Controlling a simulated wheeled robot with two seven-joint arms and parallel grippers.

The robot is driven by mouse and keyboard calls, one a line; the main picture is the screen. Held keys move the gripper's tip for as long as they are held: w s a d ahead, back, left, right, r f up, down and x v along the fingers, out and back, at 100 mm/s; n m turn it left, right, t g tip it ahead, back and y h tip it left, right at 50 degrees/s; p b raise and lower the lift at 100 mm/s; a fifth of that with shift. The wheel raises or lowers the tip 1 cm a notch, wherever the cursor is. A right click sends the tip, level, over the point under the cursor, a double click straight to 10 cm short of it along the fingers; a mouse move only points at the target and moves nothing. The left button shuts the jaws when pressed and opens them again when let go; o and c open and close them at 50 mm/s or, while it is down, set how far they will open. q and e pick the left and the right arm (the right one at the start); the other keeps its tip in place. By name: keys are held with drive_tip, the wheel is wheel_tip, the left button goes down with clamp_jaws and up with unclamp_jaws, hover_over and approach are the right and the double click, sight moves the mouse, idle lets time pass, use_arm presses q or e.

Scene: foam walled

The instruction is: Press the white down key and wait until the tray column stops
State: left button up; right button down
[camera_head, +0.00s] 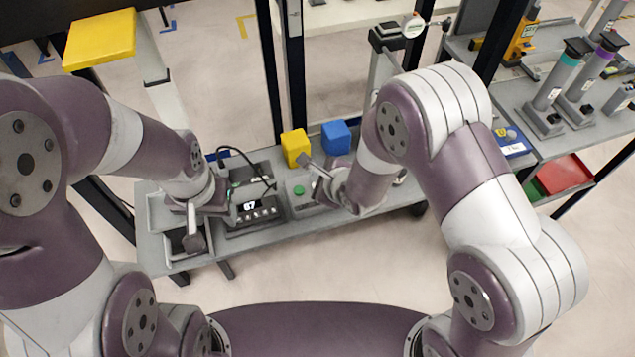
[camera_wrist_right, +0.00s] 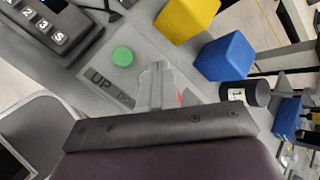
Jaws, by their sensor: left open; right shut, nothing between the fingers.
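A control panel (camera_wrist_right: 150,35) has a round green button (camera_wrist_right: 122,56) beside a label reading UP. The green button (camera_head: 299,189) also shows in the head view. I cannot make out the white down key; my right gripper covers part of the panel. My right gripper (camera_wrist_right: 156,76) is shut and empty, its fingertips over the panel just right of the UP label. Whether they touch it, I cannot tell. A small red bit shows beside the fingers. My left gripper (camera_head: 192,226) is open over a grey bin at the bench's left end. I cannot tell which upright is the tray column.
A keypad device (camera_head: 253,207) with a lit display and a cable stands left of the panel. A yellow block (camera_head: 296,147) and a blue block (camera_head: 336,137) sit behind it. A yellow-topped stand (camera_head: 100,39) is at upper left. A shelf bench (camera_head: 560,135) holds several cylinders at right.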

drive_tip(key=shift+f, duration=0.1)
idle(0.5)
drive_tip(key=shift+f, duration=0.3)
